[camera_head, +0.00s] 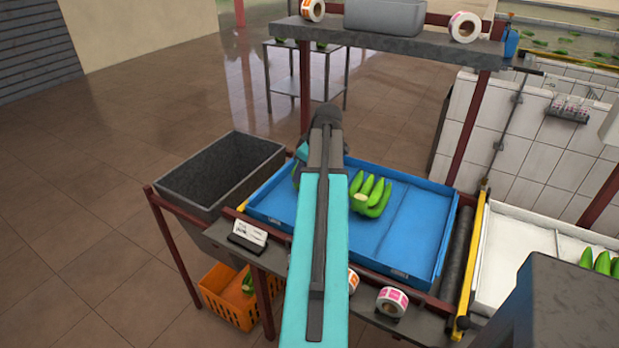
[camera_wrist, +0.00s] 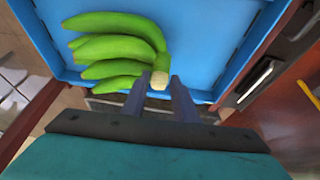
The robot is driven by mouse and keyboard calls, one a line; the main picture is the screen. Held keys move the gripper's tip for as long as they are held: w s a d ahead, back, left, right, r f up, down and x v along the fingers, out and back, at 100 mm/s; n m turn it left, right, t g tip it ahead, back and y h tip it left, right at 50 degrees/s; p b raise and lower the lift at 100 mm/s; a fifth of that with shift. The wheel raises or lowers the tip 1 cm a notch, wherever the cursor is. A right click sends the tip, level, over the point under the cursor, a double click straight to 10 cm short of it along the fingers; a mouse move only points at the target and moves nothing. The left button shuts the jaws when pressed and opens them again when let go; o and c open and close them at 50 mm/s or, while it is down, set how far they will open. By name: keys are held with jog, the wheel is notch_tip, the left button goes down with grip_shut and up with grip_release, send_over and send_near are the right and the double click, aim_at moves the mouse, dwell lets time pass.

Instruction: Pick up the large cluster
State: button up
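A cluster of green bananas (camera_head: 371,194) lies in the blue tray (camera_head: 412,228), to the right of my arm in the head view. In the head view my arm hides the fingertips. Which cluster is larger is unclear.
A grey bin (camera_head: 222,172) stands left of the tray, an orange crate (camera_head: 232,296) below. A shelf (camera_head: 390,38) with label rolls spans above the back. A roller (camera_head: 456,255) and a white tray (camera_head: 515,238) lie to the right. Label rolls (camera_head: 391,302) stand in front.

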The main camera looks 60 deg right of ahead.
grip_shut()
jog(key=shift+d+r, duration=0.1)
jog(key=shift+r, duration=0.15)
jog(key=shift+r+b, duration=0.65)
jog(key=shift+r, duration=0.85)
jog(key=s+a+b, duration=0.3)
jog(key=a, duration=0.4)
jog(key=s+a+r+b, duration=0.1)
jog(key=s+a+b, duration=0.2)
jog(key=a, duration=0.4)
jog(key=shift+a+r+b, duration=0.25)
jog(key=shift+a+b, duration=0.05)
jog(key=shift+b, duration=0.2)
jog(key=shift+s+a+r, duration=0.1)
